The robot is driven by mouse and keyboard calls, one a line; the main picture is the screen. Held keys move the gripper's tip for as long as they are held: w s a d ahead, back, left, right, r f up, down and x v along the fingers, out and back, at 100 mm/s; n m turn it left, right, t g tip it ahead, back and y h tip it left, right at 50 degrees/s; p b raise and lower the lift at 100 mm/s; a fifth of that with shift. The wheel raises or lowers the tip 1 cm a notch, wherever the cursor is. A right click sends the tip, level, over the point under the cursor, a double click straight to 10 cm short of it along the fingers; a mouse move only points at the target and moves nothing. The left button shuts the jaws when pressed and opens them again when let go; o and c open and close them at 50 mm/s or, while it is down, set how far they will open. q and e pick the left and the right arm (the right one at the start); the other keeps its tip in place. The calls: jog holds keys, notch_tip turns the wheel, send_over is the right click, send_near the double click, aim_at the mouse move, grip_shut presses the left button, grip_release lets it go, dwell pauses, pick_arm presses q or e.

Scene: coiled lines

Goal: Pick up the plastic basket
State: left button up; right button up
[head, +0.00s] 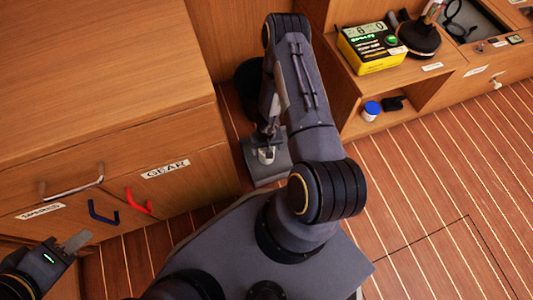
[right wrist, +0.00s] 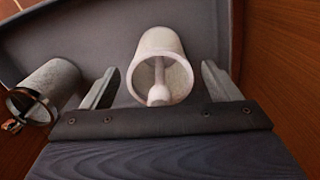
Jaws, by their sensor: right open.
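A grey, box-like thing (head: 262,178), perhaps the plastic basket, stands low beside the cabinet in the head view, largely hidden by my right arm. The right wrist view shows a grey surface with a raised edge (right wrist: 100,35); I cannot tell for sure that it is the basket. A white hollow cylinder (right wrist: 160,50) with a rod inside and a greyer cylinder (right wrist: 52,82) lie against it. My right gripper (right wrist: 160,78) is open, with the white cylinder showing between its fingers. My left gripper (head: 68,248) is at the lower left; only one finger shows clearly.
A wooden cabinet (head: 100,70) with a GEAR label and red and blue hooks fills the left. A low shelf unit (head: 350,85) at the upper right carries a yellow device (head: 372,47); a blue-capped jar (head: 371,110) sits below. The plank floor (head: 450,190) at right is clear.

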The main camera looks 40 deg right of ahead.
jog(key=shift+c, duration=0.4)
jog(key=c, duration=1.1)
